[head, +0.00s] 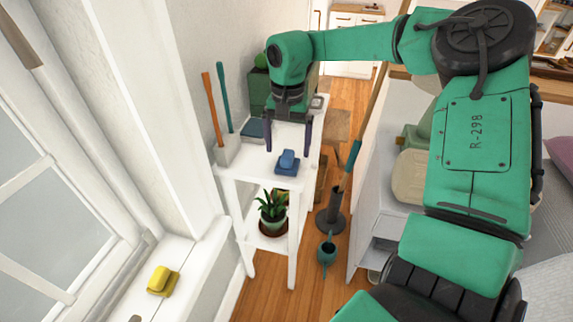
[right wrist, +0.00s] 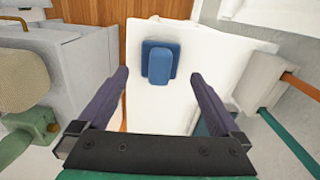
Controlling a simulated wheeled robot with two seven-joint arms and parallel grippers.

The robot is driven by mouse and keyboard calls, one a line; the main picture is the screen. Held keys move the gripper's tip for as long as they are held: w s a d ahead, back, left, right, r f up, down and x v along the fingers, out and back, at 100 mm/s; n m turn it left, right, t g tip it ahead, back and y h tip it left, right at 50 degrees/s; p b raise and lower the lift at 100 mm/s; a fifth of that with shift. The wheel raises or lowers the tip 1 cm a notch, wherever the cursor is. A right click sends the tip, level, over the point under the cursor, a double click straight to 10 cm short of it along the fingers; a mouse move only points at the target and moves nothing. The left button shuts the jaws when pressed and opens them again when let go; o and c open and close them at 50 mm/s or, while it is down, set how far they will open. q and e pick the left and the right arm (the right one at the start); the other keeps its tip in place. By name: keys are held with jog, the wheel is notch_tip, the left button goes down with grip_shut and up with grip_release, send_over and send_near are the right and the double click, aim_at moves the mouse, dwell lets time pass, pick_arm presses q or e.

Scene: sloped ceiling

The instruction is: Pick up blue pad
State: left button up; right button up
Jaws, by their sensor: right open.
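The blue pad (head: 287,160) lies on a darker blue flat base near the front edge of the white shelf stand's top (head: 258,160). In the right wrist view the blue pad (right wrist: 159,66) shows beyond the fingers, about midway between them. My right gripper (head: 288,150) is open and empty, its two dark fingers pointing down above the stand top behind the pad. The right gripper (right wrist: 159,76) also shows its spread fingers in the wrist view. No contact with the pad shows. My left gripper is not in view.
A white holder (head: 227,150) with orange and teal handles stands at the stand top's left. Another blue item (head: 253,130) lies behind it. A potted plant (head: 272,212) sits on the lower shelf. A yellow pad (head: 160,279) lies on the windowsill. A teal watering can (head: 327,252) stands on the floor.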

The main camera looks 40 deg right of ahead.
aim_at(288, 154)
notch_tip(288, 154, down, 4)
jog(key=shift+s+a+f, duration=0.1)
jog(key=c, duration=1.4)
notch_tip(288, 154, up, 10)
jog(key=shift+f+p, duration=0.1)
jog(key=shift+p, duration=0.5)
jog(key=shift+c, duration=0.2)
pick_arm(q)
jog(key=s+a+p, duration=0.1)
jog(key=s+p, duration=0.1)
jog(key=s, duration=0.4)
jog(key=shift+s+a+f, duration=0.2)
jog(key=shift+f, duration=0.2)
pick_arm(e)
notch_tip(288, 154, up, 10)
jog(key=shift+r, duration=0.2)
